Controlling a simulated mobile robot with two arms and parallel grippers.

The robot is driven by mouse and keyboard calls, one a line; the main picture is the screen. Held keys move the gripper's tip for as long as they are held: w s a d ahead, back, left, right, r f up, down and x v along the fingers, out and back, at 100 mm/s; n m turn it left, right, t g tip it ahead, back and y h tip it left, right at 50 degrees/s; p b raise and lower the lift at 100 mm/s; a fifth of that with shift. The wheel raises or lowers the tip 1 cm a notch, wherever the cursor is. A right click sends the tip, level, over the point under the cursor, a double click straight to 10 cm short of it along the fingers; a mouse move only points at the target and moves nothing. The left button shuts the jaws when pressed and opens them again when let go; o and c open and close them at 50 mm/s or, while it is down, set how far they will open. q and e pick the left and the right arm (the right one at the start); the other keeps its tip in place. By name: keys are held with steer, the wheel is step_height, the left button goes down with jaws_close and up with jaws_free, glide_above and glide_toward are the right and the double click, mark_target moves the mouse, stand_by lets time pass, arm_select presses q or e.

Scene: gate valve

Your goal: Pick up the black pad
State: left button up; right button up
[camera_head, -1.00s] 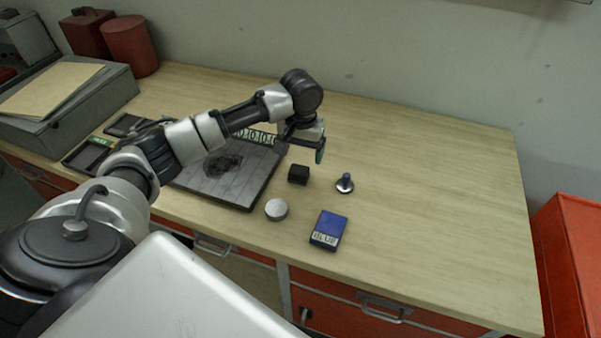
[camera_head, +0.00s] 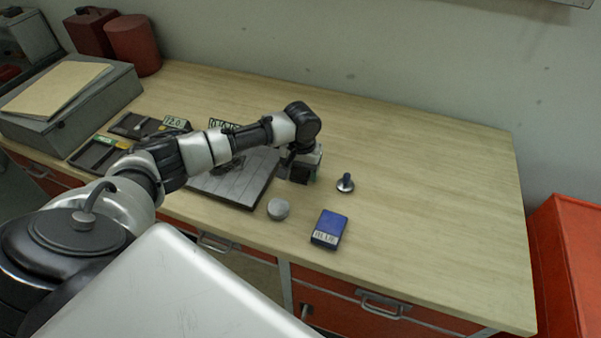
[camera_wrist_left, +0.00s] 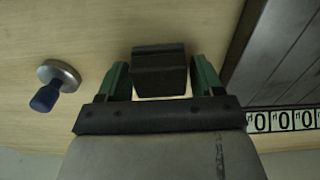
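The black pad (camera_head: 300,174) is a small dark block on the wooden table, partly hidden by my gripper in the head view. In the left wrist view the black pad (camera_wrist_left: 159,72) lies between the two green fingers of my left gripper (camera_wrist_left: 160,82). Narrow gaps show on both sides of it, so the fingers are open around it. In the head view my left gripper (camera_head: 301,177) is down at the pad, right of the dark plate. My right gripper is not in view.
A round metal disc (camera_head: 278,209), a blue box (camera_head: 329,229) and a metal piece with a blue-grey knob (camera_head: 345,183) lie close by. The dark plate (camera_head: 228,190) is just left of the gripper. The table's right side (camera_head: 430,190) is clear.

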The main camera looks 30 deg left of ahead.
arm_select(q)
steer(key=c, duration=0.6)
steer(key=shift+c, duration=0.2)
steer(key=shift+r, duration=0.1)
steer(key=shift+r, duration=0.45)
step_height(320, 180, up, 3)
steer(key=shift+f+b, duration=0.15)
steer(key=shift+b, duration=0.55)
steer(key=w+d+r+b, duration=0.1)
steer(key=d+r+b, duration=0.1)
steer(key=d+r, duration=0.5)
steer(key=shift+w+d+r+b, duration=0.15)
steer(key=shift+w+d+b, duration=0.25)
steer(key=shift+d, duration=1.85)
